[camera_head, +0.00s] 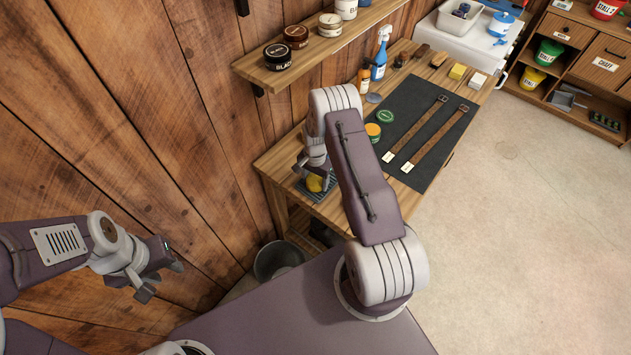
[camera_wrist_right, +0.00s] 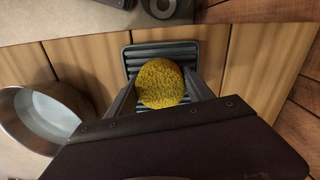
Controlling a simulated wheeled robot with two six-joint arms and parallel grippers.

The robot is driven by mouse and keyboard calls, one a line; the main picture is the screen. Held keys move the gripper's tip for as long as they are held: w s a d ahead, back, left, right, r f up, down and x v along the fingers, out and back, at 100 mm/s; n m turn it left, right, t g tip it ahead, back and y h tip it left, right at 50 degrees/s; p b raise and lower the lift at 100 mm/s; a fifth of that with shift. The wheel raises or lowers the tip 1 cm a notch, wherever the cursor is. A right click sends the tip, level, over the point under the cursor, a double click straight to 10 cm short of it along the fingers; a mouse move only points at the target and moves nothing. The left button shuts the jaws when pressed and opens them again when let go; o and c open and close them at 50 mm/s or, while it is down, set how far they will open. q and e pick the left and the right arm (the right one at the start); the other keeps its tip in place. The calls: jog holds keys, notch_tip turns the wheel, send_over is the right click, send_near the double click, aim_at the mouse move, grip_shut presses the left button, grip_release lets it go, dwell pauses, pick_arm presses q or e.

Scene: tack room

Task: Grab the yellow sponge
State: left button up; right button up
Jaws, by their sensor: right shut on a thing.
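The yellow sponge (camera_wrist_right: 160,83) is round and rough. In the right wrist view it sits between the two fingers of my right gripper (camera_wrist_right: 162,95), which is shut on it. It is over or on a dark ridged tray (camera_wrist_right: 150,49); I cannot tell whether it touches the tray. In the head view the sponge (camera_head: 314,184) shows at the near left end of the workbench, partly hidden by my right gripper (camera_head: 318,176). My left gripper (camera_head: 162,280) is open and empty, off to the left in front of the plank wall.
A metal bucket (camera_head: 278,260) stands on the floor below the bench's near end. On the wooden workbench (camera_head: 284,153) lie a dark mat (camera_head: 405,108) with leather straps, a green-labelled tin and bottles. A shelf (camera_head: 300,62) with jars overhangs the bench's wall side.

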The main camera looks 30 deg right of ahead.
aim_at(315, 179)
jog(key=shift+r, duration=0.1)
jog(key=shift+r, duration=0.3)
notch_tip(315, 179, up, 3)
jog(key=shift+f+b, duration=0.15)
jog(key=shift+b, duration=0.7)
jog(key=s+d+r+b, duration=0.2)
jog(key=s+d+r, duration=0.5)
jog(key=s+d, duration=0.1)
jog(key=shift+d+r+b, duration=0.25)
jog(key=shift+d+b, duration=0.1)
jog(key=shift+b, duration=0.05)
